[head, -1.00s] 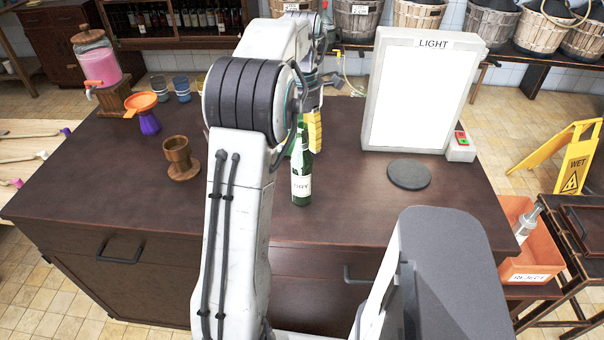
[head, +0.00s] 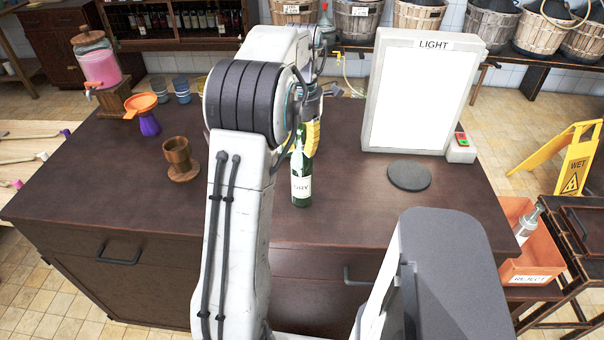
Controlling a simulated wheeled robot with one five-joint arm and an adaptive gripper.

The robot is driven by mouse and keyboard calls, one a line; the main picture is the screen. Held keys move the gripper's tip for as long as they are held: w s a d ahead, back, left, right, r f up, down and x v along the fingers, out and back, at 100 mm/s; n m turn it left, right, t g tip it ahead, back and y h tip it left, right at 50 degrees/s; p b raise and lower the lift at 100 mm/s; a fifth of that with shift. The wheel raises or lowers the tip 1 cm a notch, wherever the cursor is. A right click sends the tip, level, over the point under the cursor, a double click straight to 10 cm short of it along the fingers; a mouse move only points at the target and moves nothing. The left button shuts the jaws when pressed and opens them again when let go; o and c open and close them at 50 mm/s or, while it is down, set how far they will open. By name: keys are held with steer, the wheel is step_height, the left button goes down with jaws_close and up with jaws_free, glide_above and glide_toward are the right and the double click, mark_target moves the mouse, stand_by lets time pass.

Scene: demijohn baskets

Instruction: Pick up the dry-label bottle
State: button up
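The dry-label bottle (head: 301,186) is dark green glass with a white label that reads as DRY. It stands upright on the dark wooden cabinet top, just right of my arm in the head view. My gripper (head: 309,134) is at the bottle's neck. One yellow finger pad shows at the right of the neck and overlaps it in the picture. The other finger and the bottle's top are hidden behind my arm, so I cannot tell whether the pads grip the glass.
A lit panel marked LIGHT (head: 413,95) stands right of the bottle, with a dark round disc (head: 409,175) before it. A wooden goblet (head: 180,160), an orange funnel (head: 141,103) and cups stand left. An orange REJECT bin (head: 535,262) is off the right edge.

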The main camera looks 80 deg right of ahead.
mark_target(302, 126)
jaws_close()
steer(key=shift+r, duration=0.1)
stand_by(0.3)
steer(key=shift+d+r+p, duration=0.1)
steer(key=shift+r+p, duration=0.25)
steer(key=shift+r, duration=1.7)
steer(key=s+d+r+p, duration=0.6)
steer(key=s+p, duration=0.2)
steer(key=s, duration=0.1)
steer(key=shift+s+d+r, duration=0.15)
steer(key=shift+d+r, duration=0.2)
steer(key=shift+r, duration=0.05)
